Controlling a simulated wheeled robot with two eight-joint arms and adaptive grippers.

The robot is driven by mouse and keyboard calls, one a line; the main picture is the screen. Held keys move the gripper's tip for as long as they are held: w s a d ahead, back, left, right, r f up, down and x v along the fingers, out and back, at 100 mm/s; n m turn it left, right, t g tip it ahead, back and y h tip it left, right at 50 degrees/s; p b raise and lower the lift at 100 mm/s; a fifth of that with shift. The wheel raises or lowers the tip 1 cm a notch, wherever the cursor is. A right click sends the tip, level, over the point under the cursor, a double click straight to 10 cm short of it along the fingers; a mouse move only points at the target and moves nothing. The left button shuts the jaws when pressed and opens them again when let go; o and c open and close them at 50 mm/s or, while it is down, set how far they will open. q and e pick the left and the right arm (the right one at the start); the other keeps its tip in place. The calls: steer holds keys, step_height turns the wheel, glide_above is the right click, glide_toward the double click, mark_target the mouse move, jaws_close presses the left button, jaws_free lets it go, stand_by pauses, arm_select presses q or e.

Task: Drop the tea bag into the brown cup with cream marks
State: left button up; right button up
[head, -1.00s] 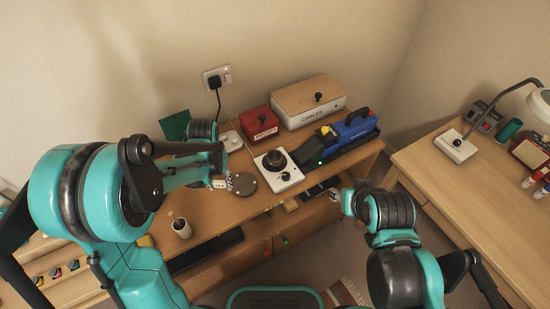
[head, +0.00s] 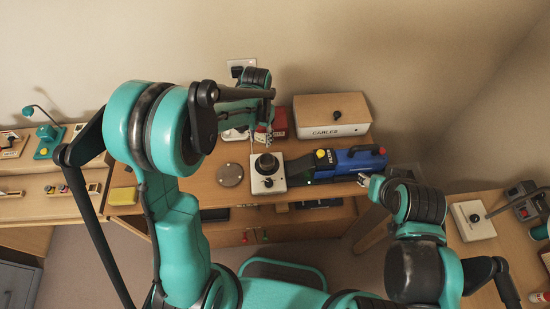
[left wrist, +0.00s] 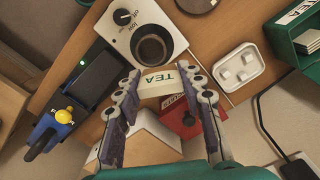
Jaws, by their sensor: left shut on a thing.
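My left gripper (left wrist: 168,90) is shut on the tea bag (left wrist: 166,80), a cream piece lettered TEA between its fingertips. In the head view the left gripper (head: 263,138) is above the desk, just behind a white dial unit. A dark, round, open-topped vessel (left wrist: 153,46) stands on that unit; it also shows in the head view (head: 266,163). The tea bag appears close to its rim in the wrist view, but the height between them is unclear. I cannot make out cream marks on it. My right gripper (head: 370,184) is by the desk's right end; its jaws are unclear.
The white dial unit (head: 268,183) has a blue and black machine (head: 355,160) at its right. A CABLES box (head: 332,115) and a red box (left wrist: 180,117) stand behind. A white tray of cubes (left wrist: 238,68) and a green TEA box (left wrist: 284,42) are near. A round disc (head: 230,174) lies left.

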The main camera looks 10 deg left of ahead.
arm_select(q)
step_height(320, 180, down, 6)
steer(key=b, duration=0.4)
steer(key=o, duration=0.7)
step_height(320, 180, up, 12)
steer(key=shift+r, duration=0.1)
stand_by(0.6)
